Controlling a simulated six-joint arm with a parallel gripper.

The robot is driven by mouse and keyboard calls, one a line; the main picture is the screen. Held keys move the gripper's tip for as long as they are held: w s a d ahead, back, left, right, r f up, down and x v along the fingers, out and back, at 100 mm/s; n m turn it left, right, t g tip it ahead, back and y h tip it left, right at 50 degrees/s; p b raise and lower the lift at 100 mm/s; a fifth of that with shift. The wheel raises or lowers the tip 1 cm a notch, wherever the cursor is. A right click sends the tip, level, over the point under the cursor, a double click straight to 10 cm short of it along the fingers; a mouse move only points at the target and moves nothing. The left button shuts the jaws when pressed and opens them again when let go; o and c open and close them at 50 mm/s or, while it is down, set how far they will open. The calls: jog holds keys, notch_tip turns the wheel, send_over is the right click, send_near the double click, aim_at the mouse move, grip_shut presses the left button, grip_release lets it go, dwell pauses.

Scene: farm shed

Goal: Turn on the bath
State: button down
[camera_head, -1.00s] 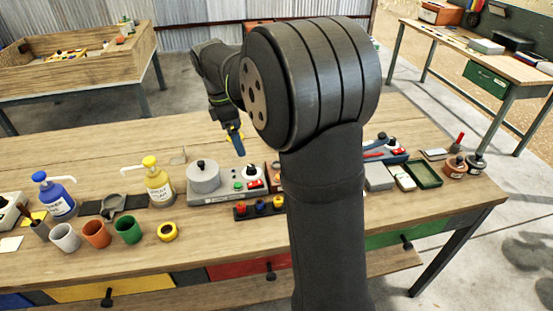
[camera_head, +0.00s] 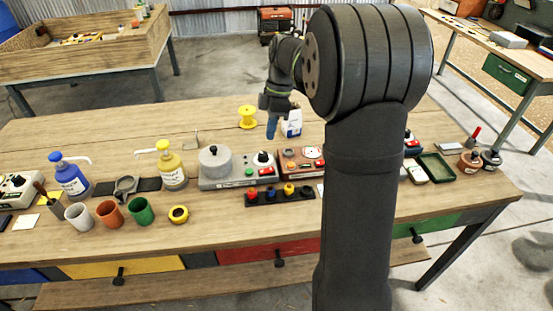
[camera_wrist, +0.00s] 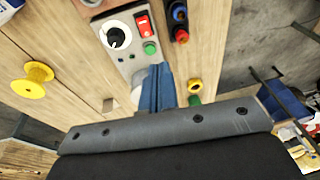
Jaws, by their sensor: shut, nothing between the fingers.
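The bath appears to be the grey box (camera_head: 235,183) with a round lidded pot (camera_head: 214,162) on its left. It carries a dark knob on a white dial (camera_head: 263,158), a red switch (camera_head: 267,171) and a green button (camera_head: 249,172). In the wrist view the dial (camera_wrist: 117,37), red switch (camera_wrist: 143,24) and green button (camera_wrist: 150,48) show just beyond my fingers. My gripper (camera_head: 271,130) is shut and empty, its blue fingers pointing down above the table, behind the box in the head view. Its fingers (camera_wrist: 158,88) hide part of the box in the wrist view.
A red-brown control box (camera_head: 300,164) stands just right of the grey box. A rack of coloured knobs (camera_head: 280,197) lies in front. A yellow pump bottle (camera_head: 171,168) stands left. A yellow spool (camera_head: 247,117) and white carton (camera_head: 292,123) stand behind.

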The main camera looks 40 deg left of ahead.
jog(key=w+d+y, duration=0.1)
jog(key=w+d+g+y, duration=0.1)
jog(key=w, duration=0.1)
jog(key=w+d+g+y, duration=0.1)
jog(key=y, duration=0.1)
jog(key=shift+w+d+f, duration=0.2)
jog(key=shift+d+f, duration=0.05)
jog(key=shift+f, duration=0.05)
send_over(267, 170)
jog(key=w+d, duration=0.1)
notch_tip(267, 170, down, 8)
jog(key=shift+d+r, duration=0.15)
notch_tip(267, 170, down, 4)
jog(key=shift+w+r, duration=0.15)
jog(key=shift+r, duration=0.1)
jog(key=shift+w+d+f, duration=0.1)
jog(key=shift+d+f, duration=0.05)
jog(key=shift+f, duration=0.35)
